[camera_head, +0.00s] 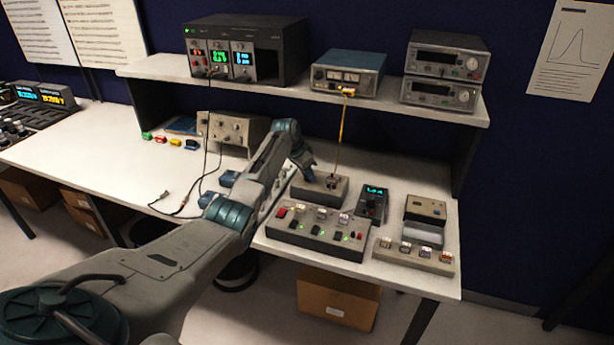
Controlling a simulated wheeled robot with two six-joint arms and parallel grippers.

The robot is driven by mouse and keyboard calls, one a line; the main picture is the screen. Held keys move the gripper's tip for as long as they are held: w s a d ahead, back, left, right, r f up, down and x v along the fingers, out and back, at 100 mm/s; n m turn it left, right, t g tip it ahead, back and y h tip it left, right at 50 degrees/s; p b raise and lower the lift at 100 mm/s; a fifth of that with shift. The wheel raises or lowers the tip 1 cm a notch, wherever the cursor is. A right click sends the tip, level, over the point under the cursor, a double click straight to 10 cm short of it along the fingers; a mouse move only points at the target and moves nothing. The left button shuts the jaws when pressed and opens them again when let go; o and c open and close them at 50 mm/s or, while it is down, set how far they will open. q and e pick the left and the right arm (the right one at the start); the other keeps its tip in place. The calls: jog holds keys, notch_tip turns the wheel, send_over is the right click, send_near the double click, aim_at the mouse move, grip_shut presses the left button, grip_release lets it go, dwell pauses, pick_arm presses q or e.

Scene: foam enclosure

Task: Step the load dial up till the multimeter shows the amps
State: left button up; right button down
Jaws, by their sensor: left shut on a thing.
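The load box (313,198) is a low grey block towards the back of the right part of the bench. My left gripper (324,177) comes down over its top and is shut on the load dial there. The dial is small and mostly hidden by the gripper. The multimeter (372,205) is a dark handheld unit to the right of the load box. Its cyan display is lit, but the digits are too small to read surely. My right gripper is not in view.
A panel with several coloured switches (318,238) lies in front of the load box. A yellow lead (341,130) hangs from the blue shelf instrument (348,74) beside my gripper. Small boxes stand right of the multimeter. The bench's left middle (110,150) is clear.

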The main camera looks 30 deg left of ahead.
pick_arm(q)
jog(key=shift+m+h+b, duration=0.3)
jog(key=shift+m+b, duration=0.4)
jog(key=shift+m, duration=0.3)
jog(key=o, duration=1)
jog(key=b+v, duration=0.1)
jog(key=v, duration=0.4)
jog(key=b+v, duration=0.2)
jog(key=v, duration=0.3)
jog(key=shift+w+a+r, duration=0.1)
jog(key=shift+a+r, duration=0.05)
jog(key=shift+r, duration=0.25)
